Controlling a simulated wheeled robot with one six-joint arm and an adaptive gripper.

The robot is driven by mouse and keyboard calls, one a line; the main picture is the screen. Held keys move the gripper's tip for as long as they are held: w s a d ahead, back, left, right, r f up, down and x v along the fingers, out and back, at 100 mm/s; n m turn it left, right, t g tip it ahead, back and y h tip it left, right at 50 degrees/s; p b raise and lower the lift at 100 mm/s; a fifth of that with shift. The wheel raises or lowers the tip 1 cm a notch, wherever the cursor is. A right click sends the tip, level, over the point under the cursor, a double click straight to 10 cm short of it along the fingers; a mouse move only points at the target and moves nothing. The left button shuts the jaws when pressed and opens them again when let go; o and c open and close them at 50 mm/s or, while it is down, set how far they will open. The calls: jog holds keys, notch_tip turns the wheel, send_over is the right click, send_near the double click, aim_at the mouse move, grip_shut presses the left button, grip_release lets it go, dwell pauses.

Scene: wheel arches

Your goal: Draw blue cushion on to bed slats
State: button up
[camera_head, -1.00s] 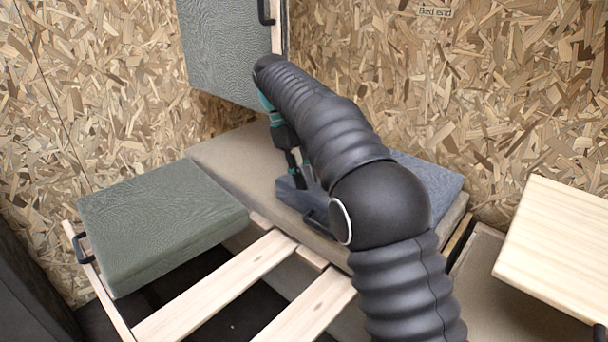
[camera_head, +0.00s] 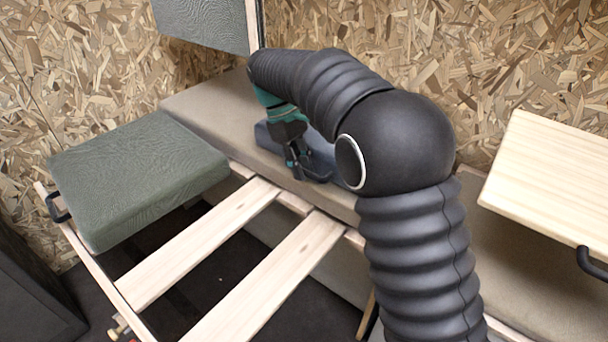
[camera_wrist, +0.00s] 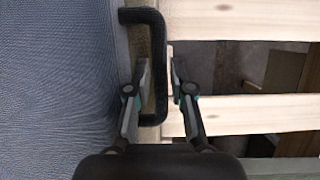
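The blue cushion (camera_head: 262,136) lies on the bench beside the bed slats, mostly hidden behind my arm in the head view. It fills the left side of the wrist view (camera_wrist: 60,85). Its black D-shaped handle (camera_wrist: 160,55) faces the slats. My gripper (camera_wrist: 159,72) has one finger inside the handle loop and one outside. In the head view my gripper (camera_head: 297,172) points down at the cushion's front.
A grey-green cushion (camera_head: 135,170) lies left of the bare slats. A grey-green panel (camera_head: 205,22) hangs above the bench (camera_head: 200,100). Dark gaps show between the slats. Chipboard walls (camera_head: 480,60) close off the back.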

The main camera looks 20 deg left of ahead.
jog(key=shift+s+d+f, duration=0.1)
jog(key=shift+d+f, duration=0.2)
jog(key=shift+f, duration=0.35)
grip_shut()
jog(key=shift+s, duration=0.15)
